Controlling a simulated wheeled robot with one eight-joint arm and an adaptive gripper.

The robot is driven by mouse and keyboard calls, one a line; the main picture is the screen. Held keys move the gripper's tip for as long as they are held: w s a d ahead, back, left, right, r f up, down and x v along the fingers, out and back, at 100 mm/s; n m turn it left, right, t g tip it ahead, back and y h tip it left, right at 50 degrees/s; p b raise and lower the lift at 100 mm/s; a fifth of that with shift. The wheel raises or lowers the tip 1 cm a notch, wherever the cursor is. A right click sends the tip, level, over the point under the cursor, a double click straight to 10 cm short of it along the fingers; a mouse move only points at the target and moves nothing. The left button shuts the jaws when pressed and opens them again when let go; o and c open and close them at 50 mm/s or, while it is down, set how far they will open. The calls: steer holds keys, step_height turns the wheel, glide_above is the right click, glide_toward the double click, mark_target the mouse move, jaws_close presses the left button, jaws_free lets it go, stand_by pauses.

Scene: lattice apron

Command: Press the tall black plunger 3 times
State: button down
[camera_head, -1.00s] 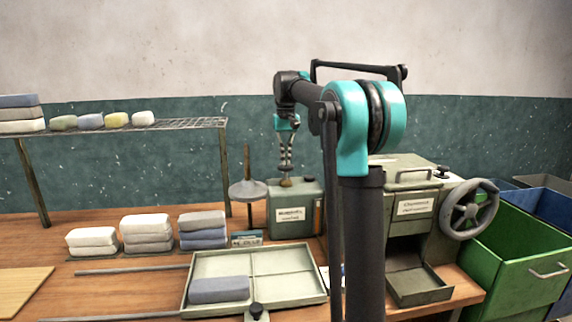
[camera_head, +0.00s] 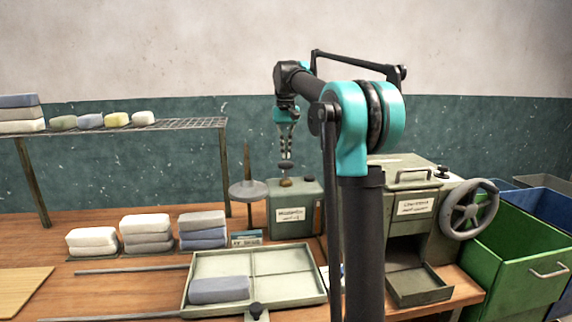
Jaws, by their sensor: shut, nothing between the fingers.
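The tall black plunger (camera_head: 286,165) stands upright on top of a grey-green labelled box (camera_head: 290,215) near the back of the bench. Its dark round head is raised above a brass-coloured collar (camera_head: 286,183). My gripper (camera_head: 286,156) points straight down over the plunger, fingers together and empty. The fingertips are at or just above the head; I cannot tell whether they touch it.
A larger machine with a handwheel (camera_head: 468,209) stands to the right. A divided tray (camera_head: 282,288) lies in front, and stacked blocks (camera_head: 146,233) stand to the left.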

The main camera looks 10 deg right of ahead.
mark_target(286, 163)
steer(key=shift+f, duration=2.2)
steer(key=shift+r, duration=2.25)
steer(key=shift+r, duration=2.5)
